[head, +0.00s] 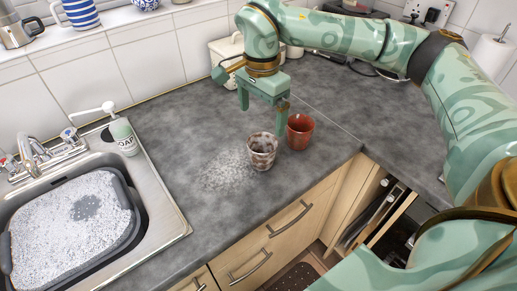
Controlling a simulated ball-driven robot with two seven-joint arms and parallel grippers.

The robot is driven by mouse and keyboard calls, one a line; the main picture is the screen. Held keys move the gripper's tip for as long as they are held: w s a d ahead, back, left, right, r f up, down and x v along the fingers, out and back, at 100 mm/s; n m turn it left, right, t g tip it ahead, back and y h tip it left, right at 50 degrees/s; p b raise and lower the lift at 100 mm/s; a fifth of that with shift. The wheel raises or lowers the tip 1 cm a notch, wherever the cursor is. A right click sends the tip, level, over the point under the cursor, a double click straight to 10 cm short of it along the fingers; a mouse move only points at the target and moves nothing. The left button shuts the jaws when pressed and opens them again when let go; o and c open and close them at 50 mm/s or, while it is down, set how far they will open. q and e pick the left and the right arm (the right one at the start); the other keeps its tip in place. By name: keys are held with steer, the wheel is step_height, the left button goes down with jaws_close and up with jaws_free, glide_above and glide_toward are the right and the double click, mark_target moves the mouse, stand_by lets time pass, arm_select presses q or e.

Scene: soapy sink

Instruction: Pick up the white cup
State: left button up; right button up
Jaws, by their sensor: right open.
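A whitish cup (263,154) with brown, patchy marks stands upright on the grey worktop, near its front edge. A red-brown cup (301,132) stands upright just behind it to the right; I cannot tell whether the two touch. My right gripper (263,104) is open and empty, pointing down above and behind the whitish cup. Its right finger shows close behind the two cups, and I cannot tell the exact gap. My left gripper is not in view.
White foam (229,170) lies on the worktop (180,125) left of the cups. A sink (170,215) holds a basin of suds (65,235) at left. A soap bottle (124,137) stands behind the sink. A white container (224,58) stands behind my right gripper.

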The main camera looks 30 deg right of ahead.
steer(key=b, duration=0.1)
glide_toward(262, 150)
steer(key=s+a+r, duration=0.1)
steer(key=s+a, duration=0.2)
steer(key=f, duration=0.2)
steer(key=shift+w+d+f+b, duration=0.1)
steer(key=shift+d+f+b, duration=0.2)
steer(key=shift+f, duration=0.4)
steer(key=f, duration=0.1)
steer(key=f+b, duration=0.1)
steer(key=f, duration=0.1)
steer(key=d+f, duration=0.1)
steer(key=shift+w+f+b, duration=0.25)
steer(key=shift+f+b, duration=0.05)
steer(key=shift+b, duration=0.1)
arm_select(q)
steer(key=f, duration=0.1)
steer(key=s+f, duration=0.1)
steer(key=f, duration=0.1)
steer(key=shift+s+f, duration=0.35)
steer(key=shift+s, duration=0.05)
arm_select(e)
steer(key=shift+c, duration=0.3)
steer(key=c, duration=1.1)
